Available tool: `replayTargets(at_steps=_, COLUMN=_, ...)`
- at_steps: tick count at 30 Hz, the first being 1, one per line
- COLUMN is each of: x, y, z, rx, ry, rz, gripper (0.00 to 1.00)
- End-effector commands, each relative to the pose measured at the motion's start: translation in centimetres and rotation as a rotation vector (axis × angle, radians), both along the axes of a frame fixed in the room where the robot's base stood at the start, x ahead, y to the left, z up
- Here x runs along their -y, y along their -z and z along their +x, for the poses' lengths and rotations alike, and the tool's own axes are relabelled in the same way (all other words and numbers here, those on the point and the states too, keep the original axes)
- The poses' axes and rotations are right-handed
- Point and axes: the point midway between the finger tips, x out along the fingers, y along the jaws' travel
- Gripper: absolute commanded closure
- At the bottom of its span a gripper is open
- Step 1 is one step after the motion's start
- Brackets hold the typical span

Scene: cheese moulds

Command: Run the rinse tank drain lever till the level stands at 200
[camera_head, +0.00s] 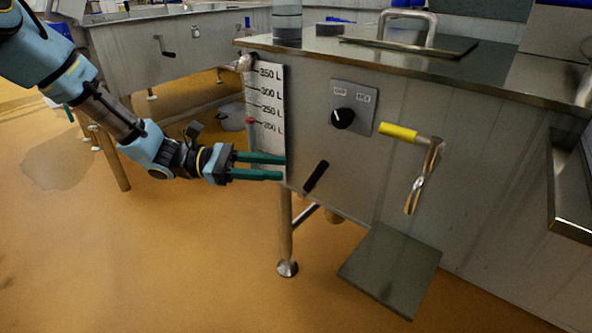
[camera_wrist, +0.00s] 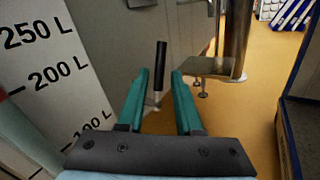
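The rinse tank (camera_head: 430,95) carries a white level scale (camera_head: 271,145) marked 350 L down to 200 L in the head view. The wrist view shows the scale (camera_wrist: 50,75) down to a partly hidden 100 L mark. A red marker (camera_head: 250,120) sits in the sight tube close to the 200 L mark; its exact reading is too small to tell. A short black-handled lever (camera_head: 316,177) slants upright low on the tank front. My gripper (camera_head: 283,168) is open and empty, left of it. In the wrist view the lever (camera_wrist: 161,58) appears between my fingertips, apart from both.
A black knob (camera_head: 342,118) on a grey plate and a yellow-handled lever (camera_head: 398,132) are to the right on the tank front. A dark flat plate (camera_head: 392,270) juts out below. Another steel tank (camera_head: 190,45) stands behind left. The floor at front left is clear.

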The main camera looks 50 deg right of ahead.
Motion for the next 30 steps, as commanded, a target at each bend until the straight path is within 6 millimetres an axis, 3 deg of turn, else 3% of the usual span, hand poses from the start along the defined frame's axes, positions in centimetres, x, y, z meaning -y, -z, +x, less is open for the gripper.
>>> replayTargets(at_steps=9, x=2.9, y=0.3, z=-5.1, rx=0.003, ry=0.005, rz=0.001, gripper=0.66)
replayTargets(at_steps=15, x=4.3, y=0.2, z=-7.3, rx=0.004, ry=0.003, rz=0.0, gripper=0.66)
replayTargets(at_steps=28, x=4.7, y=0.1, z=-8.0, rx=0.005, ry=0.001, rz=0.002, gripper=0.66)
replayTargets(at_steps=30, x=4.7, y=0.1, z=-8.0, rx=0.005, ry=0.001, rz=0.002, gripper=0.73)
